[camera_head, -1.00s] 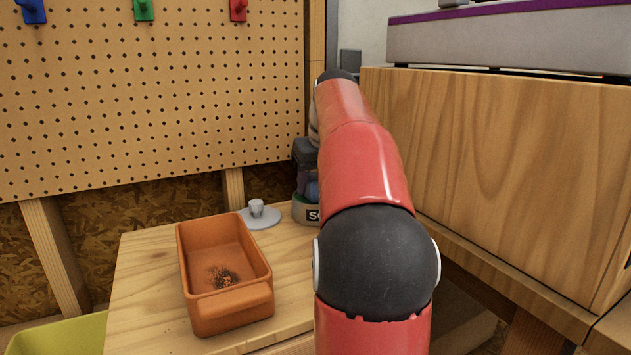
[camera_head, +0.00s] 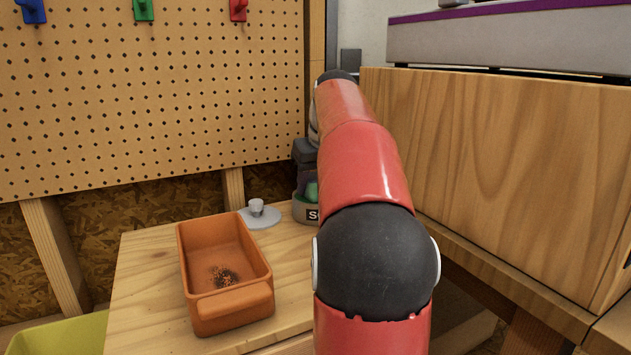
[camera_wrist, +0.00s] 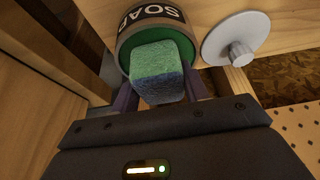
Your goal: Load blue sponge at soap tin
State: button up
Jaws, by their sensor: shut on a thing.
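The soap tin (camera_wrist: 153,14), round and grey with a green inside and a dark "SOAP" label, also shows in the head view (camera_head: 307,212), partly behind my arm. The blue sponge (camera_wrist: 158,88) has a blue-green face and a darker blue side. My gripper (camera_wrist: 160,92) is shut on it, one finger on each side. In the wrist view the sponge overlaps the tin's open mouth; how deep it sits inside I cannot tell. In the head view my gripper (camera_head: 308,178) is just above the tin, mostly hidden by my red arm.
A grey disc with a knob (camera_head: 259,214) lies beside the tin. An orange tray (camera_head: 190,262) with dark specks inside stands on the wooden top (camera_head: 143,290). A pegboard (camera_head: 150,90) rises behind, and a wooden cabinet (camera_head: 500,170) stands to the right.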

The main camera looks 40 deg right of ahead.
aim_at(311, 172)
dwell(0.3)
notch_tip(311, 172, up, 3)
jog(key=p, duration=0.3)
jog(key=shift+f, duration=0.2)
jog(key=shift+r, duration=2.15)
